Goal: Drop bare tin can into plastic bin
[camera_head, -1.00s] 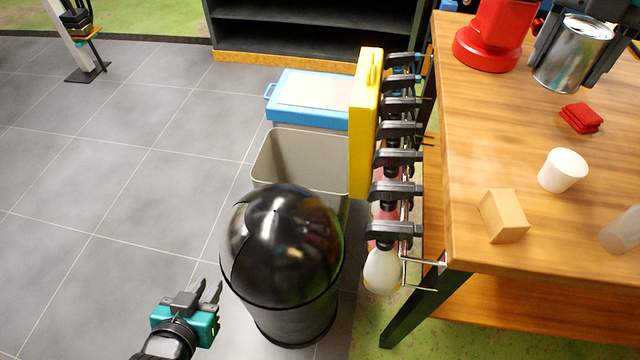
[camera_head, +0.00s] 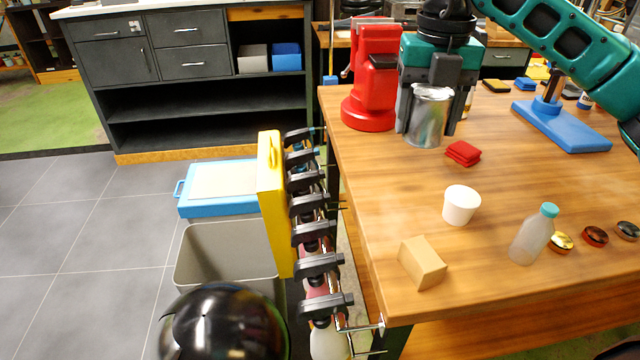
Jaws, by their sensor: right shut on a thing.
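A bare silver tin can (camera_head: 428,118) is held by my right gripper (camera_head: 430,108), shut around it above the wooden table near the red stand. The can is about upright. An open grey plastic bin (camera_head: 228,246) stands on the floor left of the table, empty as far as I see. The can is well to the right of the bin. My left gripper is out of the picture.
A black dome-topped bin (camera_head: 222,325) stands in front of the grey bin. A yellow case (camera_head: 272,203) and black clamps (camera_head: 312,232) line the table (camera_head: 365,215) edge. A white cup (camera_head: 461,204), wooden block (camera_head: 422,262) and bottle (camera_head: 533,234) stand on the table.

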